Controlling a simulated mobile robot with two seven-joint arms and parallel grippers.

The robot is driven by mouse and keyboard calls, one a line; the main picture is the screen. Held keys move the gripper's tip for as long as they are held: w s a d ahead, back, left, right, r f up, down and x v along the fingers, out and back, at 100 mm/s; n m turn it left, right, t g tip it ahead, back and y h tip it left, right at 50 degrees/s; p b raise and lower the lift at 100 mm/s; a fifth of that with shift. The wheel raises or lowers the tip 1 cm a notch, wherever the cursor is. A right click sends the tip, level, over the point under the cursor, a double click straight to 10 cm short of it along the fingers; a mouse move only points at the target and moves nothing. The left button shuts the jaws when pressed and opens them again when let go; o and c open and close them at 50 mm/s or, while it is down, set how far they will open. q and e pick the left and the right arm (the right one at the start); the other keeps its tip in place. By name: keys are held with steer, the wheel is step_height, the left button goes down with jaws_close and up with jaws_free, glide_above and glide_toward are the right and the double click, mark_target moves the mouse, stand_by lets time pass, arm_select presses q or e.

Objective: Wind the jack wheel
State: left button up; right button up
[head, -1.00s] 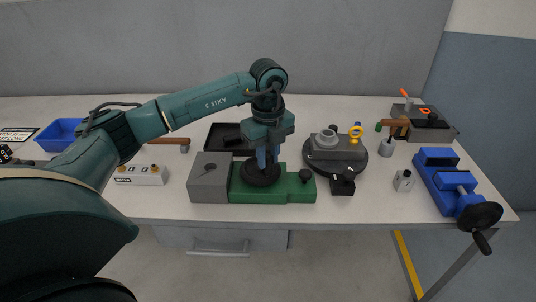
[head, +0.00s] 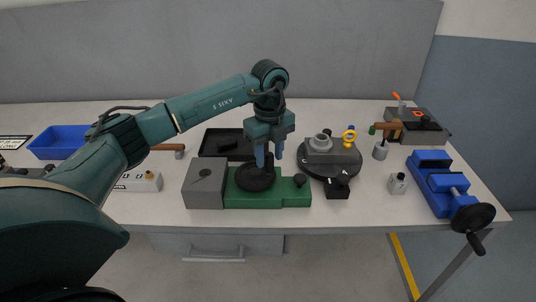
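The jack wheel (head: 255,179) is a black disc lying flat on top of a green block, with a short upright black handle (head: 268,162) near its back right edge. My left gripper (head: 270,158) points straight down at that handle. Its two blue-grey fingers stand apart, one on the left of the handle and one on the right. The right finger shows a gap to the handle; contact at the left finger cannot be told. My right gripper is not in view.
A black tray (head: 212,137) lies behind. A round dark turntable (head: 347,160) stands right, a blue vise (head: 437,180) farther right, a blue bin (head: 58,143) left.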

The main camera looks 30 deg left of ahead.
arm_select(q)
steer(key=shift+r, duration=0.15)
step_height(320, 180, up, 6)
steer(key=p, duration=0.4)
steer(key=shift+p, duration=0.35)
steer(key=shift+f, duration=0.2)
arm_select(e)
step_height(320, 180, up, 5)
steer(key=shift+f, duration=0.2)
arm_select(q)
step_height(320, 180, up, 13)
steer(key=shift+r+b, duration=0.1)
steer(key=shift+b, duration=0.55)
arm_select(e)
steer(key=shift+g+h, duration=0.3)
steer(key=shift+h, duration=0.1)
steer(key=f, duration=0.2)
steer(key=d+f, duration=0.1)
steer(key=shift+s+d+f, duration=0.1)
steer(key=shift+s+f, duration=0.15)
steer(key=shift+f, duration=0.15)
